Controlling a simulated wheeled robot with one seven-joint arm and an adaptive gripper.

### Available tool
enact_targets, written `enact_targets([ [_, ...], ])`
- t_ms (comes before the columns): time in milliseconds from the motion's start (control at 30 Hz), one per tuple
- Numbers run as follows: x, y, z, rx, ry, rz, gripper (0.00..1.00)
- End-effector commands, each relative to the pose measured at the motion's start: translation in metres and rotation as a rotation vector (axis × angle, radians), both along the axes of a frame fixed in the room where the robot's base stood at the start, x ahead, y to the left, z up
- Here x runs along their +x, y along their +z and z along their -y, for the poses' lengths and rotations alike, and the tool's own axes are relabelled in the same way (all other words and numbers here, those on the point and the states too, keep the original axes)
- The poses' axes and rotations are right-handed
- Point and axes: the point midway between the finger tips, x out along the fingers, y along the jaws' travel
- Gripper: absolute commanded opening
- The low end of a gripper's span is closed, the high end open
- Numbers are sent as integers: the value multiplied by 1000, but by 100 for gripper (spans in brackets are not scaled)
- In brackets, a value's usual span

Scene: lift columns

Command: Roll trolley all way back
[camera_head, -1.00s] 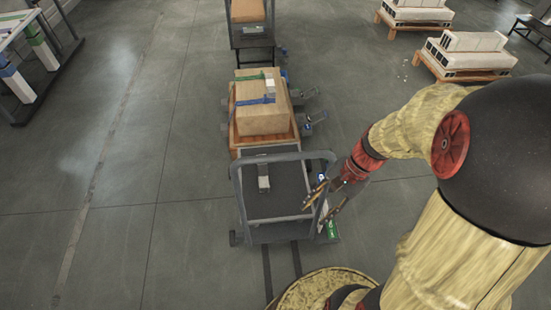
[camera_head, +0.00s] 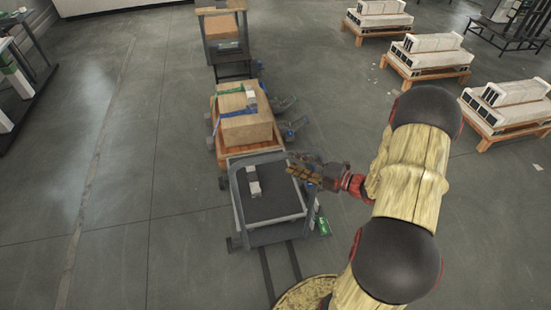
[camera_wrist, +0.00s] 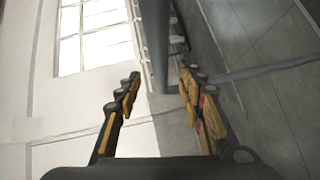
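The trolley (camera_head: 273,207) is a low cart with a dark deck and a grey tube handle frame (camera_head: 233,185). It stands on the floor left of my arm, with a small grey-white item (camera_head: 253,182) over its deck. My gripper (camera_head: 290,170) is at the upper right of the handle frame. In the wrist view its two fingers (camera_wrist: 160,76) are spread apart. A dark grey upright tube (camera_wrist: 154,40) shows between and beyond the fingertips. I cannot tell whether they touch it.
Behind the trolley stands a wooden-decked cart (camera_head: 226,158) with a cardboard box (camera_head: 246,128), then another cart (camera_head: 232,62). Pallets with white units (camera_head: 430,62) stand at the right. Two dark floor strips (camera_head: 281,270) run in front.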

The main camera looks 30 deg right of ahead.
Motion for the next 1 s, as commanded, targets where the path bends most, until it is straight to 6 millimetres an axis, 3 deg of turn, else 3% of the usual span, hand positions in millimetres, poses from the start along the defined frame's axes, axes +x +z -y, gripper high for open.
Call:
enact_targets([
  [500,57,-10,-34,2,4,-3,39],
  [1000,66,-10,-38,2,2,-3,36],
])
